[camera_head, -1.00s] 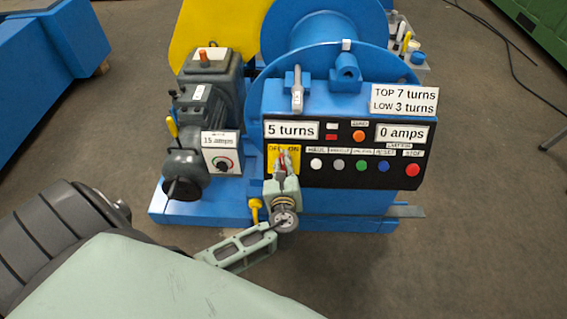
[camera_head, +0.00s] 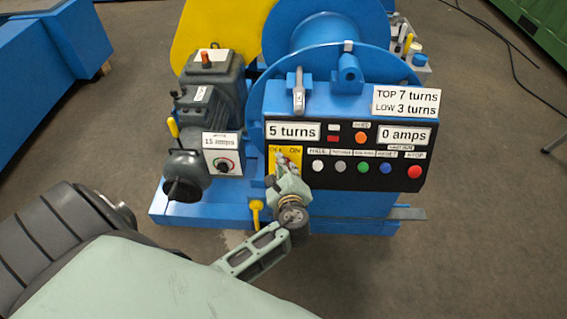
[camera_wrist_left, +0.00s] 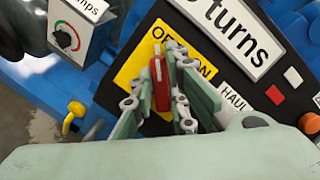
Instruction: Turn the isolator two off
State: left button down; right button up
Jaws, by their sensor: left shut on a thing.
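The isolator is a red handle (camera_wrist_left: 160,82) on a yellow plate (camera_wrist_left: 133,67) marked OFF on the left and ON on the right. The yellow plate also shows in the head view (camera_head: 291,150), at the left end of the black control panel. My left gripper (camera_wrist_left: 163,75) is shut on the red handle, with a finger on either side of it. In the wrist view the handle stands between the OFF and ON words, which the fingers partly cover. In the head view my left gripper (camera_head: 287,172) hides most of the handle. My right gripper is not in view.
The black panel carries a "5 turns" display (camera_head: 293,132), a "0 amps" display (camera_head: 405,135) and several buttons, with a red stop button (camera_head: 414,172) at the right. A dial box (camera_head: 222,153) and a grey motor (camera_head: 212,90) stand left. A yellow hook (camera_head: 256,212) is below.

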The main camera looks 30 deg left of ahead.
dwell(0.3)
pick_arm(q)
jog(key=c, duration=1.7)
grip_release()
jog(key=v, duration=1.2)
